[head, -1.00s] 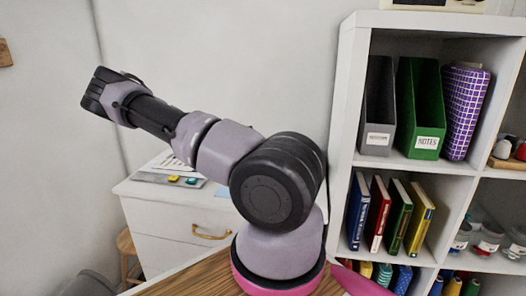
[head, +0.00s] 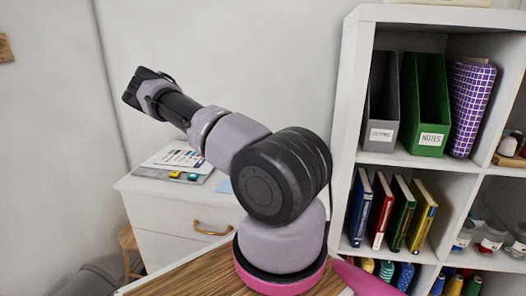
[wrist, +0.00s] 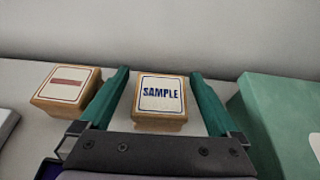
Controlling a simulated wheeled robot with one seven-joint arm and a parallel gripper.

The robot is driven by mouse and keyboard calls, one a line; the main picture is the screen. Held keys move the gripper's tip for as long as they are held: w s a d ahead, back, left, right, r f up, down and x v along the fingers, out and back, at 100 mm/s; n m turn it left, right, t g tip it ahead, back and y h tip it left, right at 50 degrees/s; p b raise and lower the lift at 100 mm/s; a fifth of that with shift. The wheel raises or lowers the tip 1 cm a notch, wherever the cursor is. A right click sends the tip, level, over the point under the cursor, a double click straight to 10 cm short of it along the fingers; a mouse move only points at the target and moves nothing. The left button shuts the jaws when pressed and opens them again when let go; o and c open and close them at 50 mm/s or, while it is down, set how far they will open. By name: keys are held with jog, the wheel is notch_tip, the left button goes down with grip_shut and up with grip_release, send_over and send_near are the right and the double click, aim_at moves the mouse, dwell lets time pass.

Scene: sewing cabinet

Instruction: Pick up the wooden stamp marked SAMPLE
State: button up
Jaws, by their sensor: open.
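The wooden stamp marked SAMPLE (wrist: 160,95) shows in the wrist view, a wooden block with a white label and dark blue lettering on top. My gripper (wrist: 158,80) is open, with one green finger to the left of the stamp and one to the right. Gaps show between the fingers and the block. In the head view my arm reaches up and to the left, and neither the fingertips nor the stamp can be made out.
In the wrist view another wooden stamp with a red bar label (wrist: 66,86) sits just left of the left finger. A green box (wrist: 275,115) stands close to the right finger. A pale wall (wrist: 160,30) rises behind. In the head view a shelf unit (head: 345,140) stands at right.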

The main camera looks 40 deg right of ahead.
jog(key=c, duration=1.5)
jog(key=shift+o, duration=0.2)
